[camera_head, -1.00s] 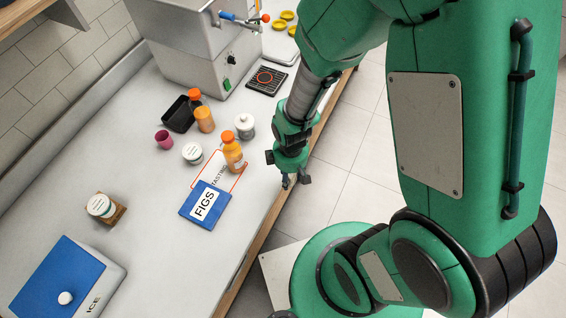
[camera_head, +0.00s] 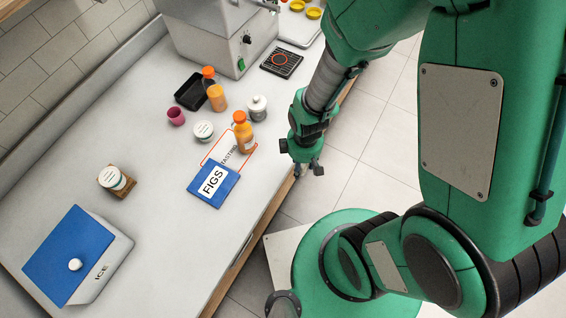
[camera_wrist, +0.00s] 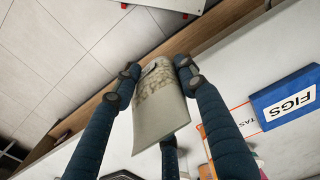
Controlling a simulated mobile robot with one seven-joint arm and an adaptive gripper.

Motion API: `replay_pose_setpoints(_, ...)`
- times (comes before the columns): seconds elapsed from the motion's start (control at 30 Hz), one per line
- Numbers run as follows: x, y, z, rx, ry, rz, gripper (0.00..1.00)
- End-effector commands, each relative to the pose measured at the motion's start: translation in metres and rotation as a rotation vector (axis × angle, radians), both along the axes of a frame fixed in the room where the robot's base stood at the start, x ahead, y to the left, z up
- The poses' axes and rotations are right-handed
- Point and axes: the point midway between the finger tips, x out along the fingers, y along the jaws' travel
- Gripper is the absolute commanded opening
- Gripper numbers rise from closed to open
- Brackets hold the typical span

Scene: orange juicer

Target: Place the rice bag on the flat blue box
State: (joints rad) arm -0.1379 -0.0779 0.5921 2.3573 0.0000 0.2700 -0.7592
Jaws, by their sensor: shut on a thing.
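The flat blue box (camera_head: 205,195), with a white FIGS label, lies on the counter near its front edge. It also shows at the right in the wrist view (camera_wrist: 265,112). My gripper (camera_head: 304,168) is over the counter's front edge in the head view, to the right of the blue box and apart from it. In the wrist view my gripper (camera_wrist: 156,74) is shut on a pale beige bag with a printed patch, the rice bag (camera_wrist: 158,115). I cannot make out the bag in the head view.
A white card (camera_head: 222,160) with a red border lies against the blue box's far side, and an orange bottle (camera_head: 243,134) stands by it. Jars, cups and a black tray (camera_head: 190,92) stand farther back. The ICE box (camera_head: 105,262) is at lower left.

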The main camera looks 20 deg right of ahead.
Motion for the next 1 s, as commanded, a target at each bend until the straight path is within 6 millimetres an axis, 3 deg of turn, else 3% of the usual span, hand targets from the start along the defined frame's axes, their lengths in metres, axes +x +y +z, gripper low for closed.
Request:
replay_pose_setpoints(0.47, 0.000, 0.010, 0.001, 0.001, -0.001, -0.003, 0.15)
replay_pose_setpoints(0.67, -0.003, 0.031, 0.003, 0.001, 0.002, -0.015, 0.15)
replay_pose_setpoints(1.0, -0.015, 0.084, 0.007, 0.004, 0.005, -0.049, 0.15)
